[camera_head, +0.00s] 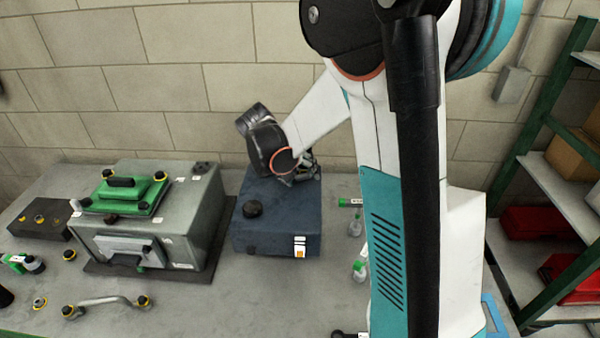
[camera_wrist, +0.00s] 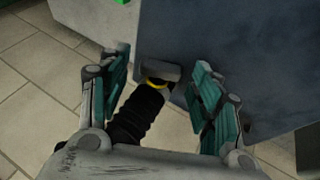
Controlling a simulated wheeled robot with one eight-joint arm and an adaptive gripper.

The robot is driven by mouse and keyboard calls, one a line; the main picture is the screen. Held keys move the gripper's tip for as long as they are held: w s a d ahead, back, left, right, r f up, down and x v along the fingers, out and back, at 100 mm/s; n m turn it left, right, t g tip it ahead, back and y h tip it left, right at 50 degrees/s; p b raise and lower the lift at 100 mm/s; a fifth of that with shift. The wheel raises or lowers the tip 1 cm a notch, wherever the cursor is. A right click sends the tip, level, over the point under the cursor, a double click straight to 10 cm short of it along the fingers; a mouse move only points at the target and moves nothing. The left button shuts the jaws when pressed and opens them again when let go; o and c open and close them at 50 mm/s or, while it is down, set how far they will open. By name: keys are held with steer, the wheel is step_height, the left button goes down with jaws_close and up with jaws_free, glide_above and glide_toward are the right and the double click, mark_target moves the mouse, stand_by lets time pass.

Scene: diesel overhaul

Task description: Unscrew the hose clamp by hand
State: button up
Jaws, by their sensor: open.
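In the wrist view a black ribbed hose (camera_wrist: 137,115) runs up between my fingers toward a blue-grey box. At its upper end sits a dark grey cap-like piece with a yellow band (camera_wrist: 156,84), which appears to be the hose clamp. My gripper (camera_wrist: 160,66) is open, with one finger on each side of the clamp and gaps visible on both sides. In the head view my gripper (camera_head: 302,172) is at the back edge of the blue box (camera_head: 275,215). The hose and clamp are hidden there behind the box.
A grey-green machine with a green cover (camera_head: 128,193) stands left of the box on the grey bench (camera_head: 215,300). A metal pipe (camera_head: 105,301) lies in front. Small bottles (camera_head: 356,227) stand right of the box. A brick wall is behind, and a shelf (camera_head: 545,190) is at right.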

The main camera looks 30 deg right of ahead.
steer(key=v, duration=1.2)
